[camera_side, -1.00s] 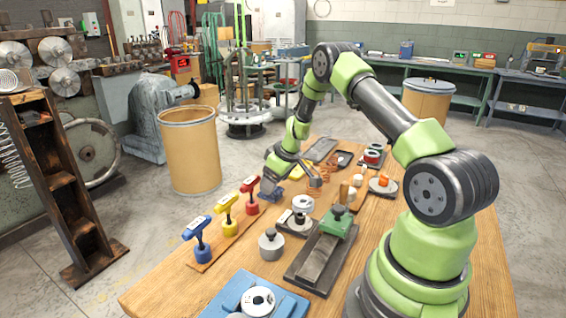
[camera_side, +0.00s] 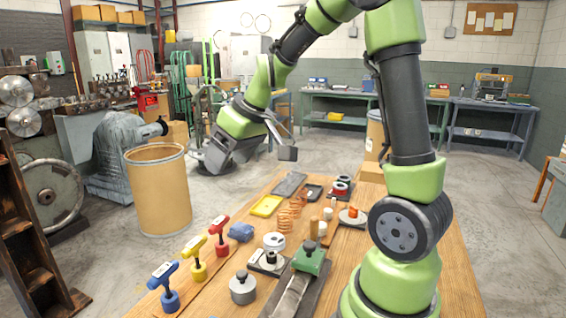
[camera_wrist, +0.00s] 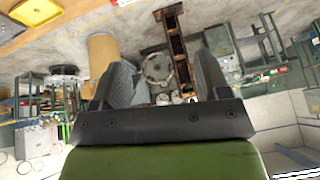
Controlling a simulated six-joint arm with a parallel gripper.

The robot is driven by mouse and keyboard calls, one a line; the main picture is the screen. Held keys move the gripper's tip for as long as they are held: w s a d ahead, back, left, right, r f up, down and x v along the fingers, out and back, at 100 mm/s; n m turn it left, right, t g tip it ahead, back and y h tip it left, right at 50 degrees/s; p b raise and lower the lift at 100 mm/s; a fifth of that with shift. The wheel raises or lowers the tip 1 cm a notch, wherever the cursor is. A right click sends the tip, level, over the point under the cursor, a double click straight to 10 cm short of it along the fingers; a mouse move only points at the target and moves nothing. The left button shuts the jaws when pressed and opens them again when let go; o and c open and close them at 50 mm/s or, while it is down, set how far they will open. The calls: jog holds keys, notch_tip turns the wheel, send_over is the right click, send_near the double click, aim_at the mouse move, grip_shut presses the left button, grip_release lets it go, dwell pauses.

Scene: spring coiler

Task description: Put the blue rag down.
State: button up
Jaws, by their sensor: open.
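The blue rag (camera_side: 241,232) lies in a small crumpled heap on the wooden table, near its left edge, just beyond the red-handled tool. Nothing is touching it from above. My gripper (camera_side: 213,160) is raised well above the table, up and to the left of the rag in the side view, tilted away from the table. In the wrist view my gripper (camera_wrist: 164,85) has its two dark fingers spread wide apart with nothing between them. I cannot make out the rag in the wrist view.
Red (camera_side: 219,232), yellow (camera_side: 195,257) and blue (camera_side: 166,285) handled tools stand in a row along the left edge. A yellow tray (camera_side: 266,206) and copper springs (camera_side: 290,216) lie near the rag. A tan barrel (camera_side: 158,190) stands on the floor left of the table.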

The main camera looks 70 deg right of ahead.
jog(key=s+a+r+m, duration=0.1)
jog(key=s+a+r, duration=0.1)
jog(key=s+a, duration=0.3)
jog(key=s+a+r+m+t+y, duration=0.1)
jog(key=s+a+r, duration=0.2)
jog(key=s+a, duration=0.3)
jog(key=s, duration=0.4)
jog(key=shift+s+a+r+m+t, duration=0.2)
jog(key=shift+s+a+m+t, duration=0.1)
jog(key=shift+s+m, duration=0.1)
jog(key=shift+o, duration=0.5)
